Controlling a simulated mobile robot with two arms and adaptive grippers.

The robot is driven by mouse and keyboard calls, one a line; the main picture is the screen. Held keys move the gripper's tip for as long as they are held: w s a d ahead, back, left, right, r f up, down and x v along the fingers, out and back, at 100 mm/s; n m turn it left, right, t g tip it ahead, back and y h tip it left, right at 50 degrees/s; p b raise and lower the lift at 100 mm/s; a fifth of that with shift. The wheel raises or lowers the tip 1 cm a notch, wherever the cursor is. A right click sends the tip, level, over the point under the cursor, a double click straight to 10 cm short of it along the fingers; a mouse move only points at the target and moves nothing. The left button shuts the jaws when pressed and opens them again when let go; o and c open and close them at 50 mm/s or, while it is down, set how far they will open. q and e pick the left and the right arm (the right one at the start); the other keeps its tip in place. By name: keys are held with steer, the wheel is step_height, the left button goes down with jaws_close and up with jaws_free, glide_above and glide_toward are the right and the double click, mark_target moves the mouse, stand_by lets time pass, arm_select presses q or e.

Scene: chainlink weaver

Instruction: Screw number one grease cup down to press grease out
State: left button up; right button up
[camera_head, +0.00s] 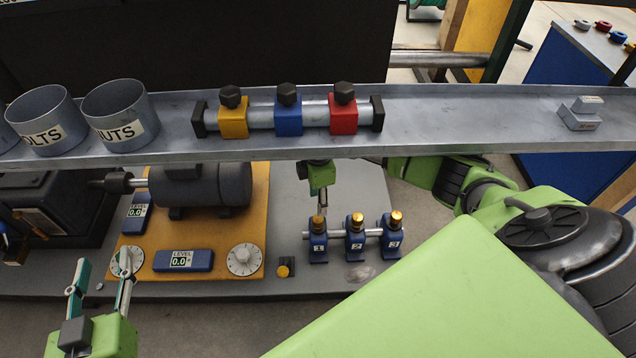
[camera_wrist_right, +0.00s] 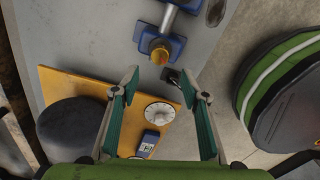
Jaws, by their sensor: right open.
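Three blue grease cup blocks with brass caps stand in a row on a rod, labelled 1, 2 and 3. Grease cup one (camera_head: 319,243) is leftmost, beside cup two (camera_head: 355,240) and cup three (camera_head: 390,238). My right gripper (camera_head: 320,203) hangs below the shelf, just over cup one in the head view. In the right wrist view its fingers (camera_wrist_right: 160,82) are wide apart and empty, and a brass-capped blue cup (camera_wrist_right: 161,50) lies ahead of the fingertips. My left gripper (camera_head: 101,272) is open and empty at the lower left.
A long grey shelf (camera_head: 450,115) crosses above the cups, carrying yellow, blue and red clamps (camera_head: 288,112) and bins. A yellow plate (camera_head: 220,262) with a motor, dials and level displays lies left of the cups. A small black block with a yellow button (camera_head: 284,270) lies nearby.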

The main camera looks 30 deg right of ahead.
steer(key=shift+r, duration=1.45)
